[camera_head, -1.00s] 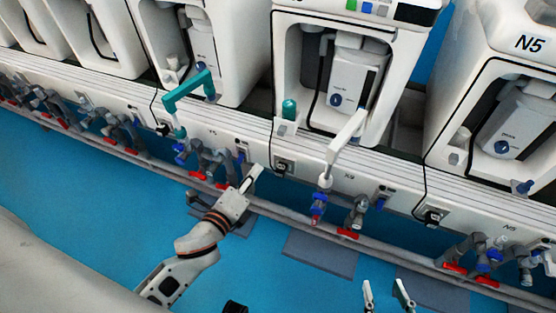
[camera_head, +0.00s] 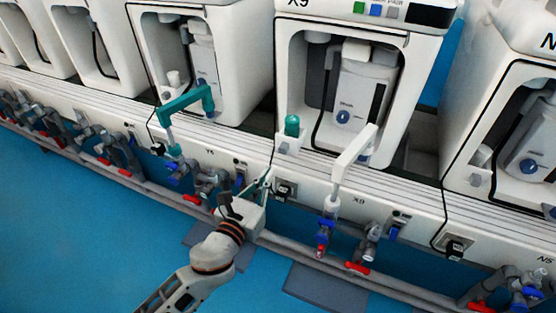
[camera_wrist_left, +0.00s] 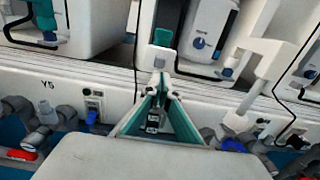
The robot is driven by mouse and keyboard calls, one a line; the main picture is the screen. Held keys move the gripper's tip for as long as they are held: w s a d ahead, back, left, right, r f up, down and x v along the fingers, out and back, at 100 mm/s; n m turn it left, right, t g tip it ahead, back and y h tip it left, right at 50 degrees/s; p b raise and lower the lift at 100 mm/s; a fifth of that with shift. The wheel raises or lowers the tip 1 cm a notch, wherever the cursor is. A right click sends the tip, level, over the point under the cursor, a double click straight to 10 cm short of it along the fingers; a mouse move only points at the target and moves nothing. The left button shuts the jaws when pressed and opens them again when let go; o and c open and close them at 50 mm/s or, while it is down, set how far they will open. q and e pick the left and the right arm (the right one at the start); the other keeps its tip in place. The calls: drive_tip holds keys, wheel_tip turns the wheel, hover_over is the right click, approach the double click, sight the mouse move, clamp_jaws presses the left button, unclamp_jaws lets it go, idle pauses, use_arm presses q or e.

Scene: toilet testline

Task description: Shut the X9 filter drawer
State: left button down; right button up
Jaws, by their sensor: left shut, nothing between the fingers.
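The X9 station (camera_head: 290,70) is a white cabinet with an open bay, right of centre in the head view. In the bay is a white filter unit (camera_head: 362,88) with a blue knob; I cannot tell which part is the drawer or how far out it sits. A green-capped piece (camera_head: 291,127) stands at the bay's left edge and shows in the left wrist view (camera_wrist_left: 162,37). My left gripper (camera_head: 266,178) is shut and empty, in front of the bench front, left of the X9 panel socket. Its fingers (camera_wrist_left: 158,80) point at the bench below the bay's left side.
A white angled spout (camera_head: 352,152) stands before X9, and a teal one (camera_head: 188,102) before the station to its left. Valves with red and blue handles (camera_head: 358,267) line a rail below.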

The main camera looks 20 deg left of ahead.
sight(282, 152)
use_arm(q)
drive_tip(key=w, duration=0.3)
drive_tip(key=w+b, duration=0.1)
drive_tip(key=w, duration=0.1)
drive_tip(key=shift+w+d+f, duration=0.1)
drive_tip(key=shift+w+f, duration=0.1)
drive_tip(key=shift+w, duration=0.45)
drive_tip(key=shift+w+r, duration=0.1)
use_arm(e)
drive_tip(key=shift+s+a+f+m, duration=0.15)
drive_tip(key=shift+s+a+m, duration=0.05)
drive_tip(key=shift+a+m, duration=0.2)
drive_tip(key=shift+s+a+f+m, duration=0.15)
drive_tip(key=shift+a+m, duration=0.15)
drive_tip(key=shift+a, duration=0.15)
use_arm(q)
drive_tip(key=shift+w+r, duration=0.1)
drive_tip(key=shift+w, duration=0.25)
drive_tip(key=w, duration=0.8)
drive_tip(key=shift+w+d, duration=0.2)
drive_tip(key=shift+w, duration=0.35)
drive_tip(key=shift+a+r, duration=0.1)
use_arm(e)
drive_tip(key=shift+s+a+y, duration=0.2)
drive_tip(key=shift+a+y, duration=0.1)
